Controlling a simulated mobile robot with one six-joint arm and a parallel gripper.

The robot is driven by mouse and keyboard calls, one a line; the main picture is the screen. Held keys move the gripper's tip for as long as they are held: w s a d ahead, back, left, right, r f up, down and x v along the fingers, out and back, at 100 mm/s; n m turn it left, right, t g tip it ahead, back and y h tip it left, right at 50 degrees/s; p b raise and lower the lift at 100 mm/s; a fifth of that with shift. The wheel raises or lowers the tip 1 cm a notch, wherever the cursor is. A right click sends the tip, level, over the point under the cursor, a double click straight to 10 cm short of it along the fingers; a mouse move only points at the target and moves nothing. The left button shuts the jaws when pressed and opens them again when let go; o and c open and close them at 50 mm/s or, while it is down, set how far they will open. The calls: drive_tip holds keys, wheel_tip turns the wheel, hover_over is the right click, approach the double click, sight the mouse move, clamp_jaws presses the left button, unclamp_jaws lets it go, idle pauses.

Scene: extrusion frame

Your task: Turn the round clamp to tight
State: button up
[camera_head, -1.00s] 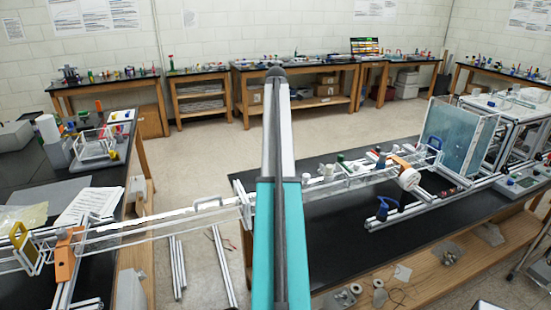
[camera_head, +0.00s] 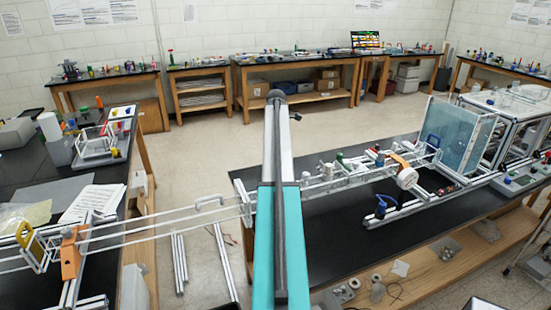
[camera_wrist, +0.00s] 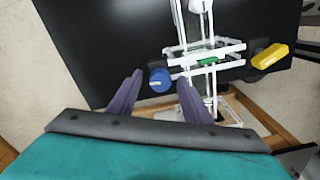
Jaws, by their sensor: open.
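A round blue knob (camera_wrist: 160,80), which looks like the round clamp, sits beside white rails in the wrist view. My gripper (camera_wrist: 160,76) has its two purple fingers apart, pointing toward the knob. The knob appears between the fingertips, and I cannot tell how far beyond them it lies or whether they touch it. How tight it is cannot be told. My gripper does not show clearly in the head view, and I cannot pick out the same knob there.
White rails (camera_wrist: 205,60) cross near the knob, with a yellow block (camera_wrist: 270,56) to the right. In the head view, the long frame spans from the left bench (camera_head: 50,190) to the black table (camera_head: 340,255). A blue handle (camera_head: 383,205) stands on that table.

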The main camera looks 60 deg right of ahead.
drive_tip(key=c, duration=1.1)
drive_tip(key=shift+o, duration=0.2)
drive_tip(key=shift+m, duration=0.3)
drive_tip(key=shift+r+m+b, duration=0.1)
drive_tip(key=shift+m+b, duration=0.95)
drive_tip(key=shift+m, duration=0.85)
drive_tip(key=o, duration=1.1)
drive_tip(key=shift+c, duration=0.2)
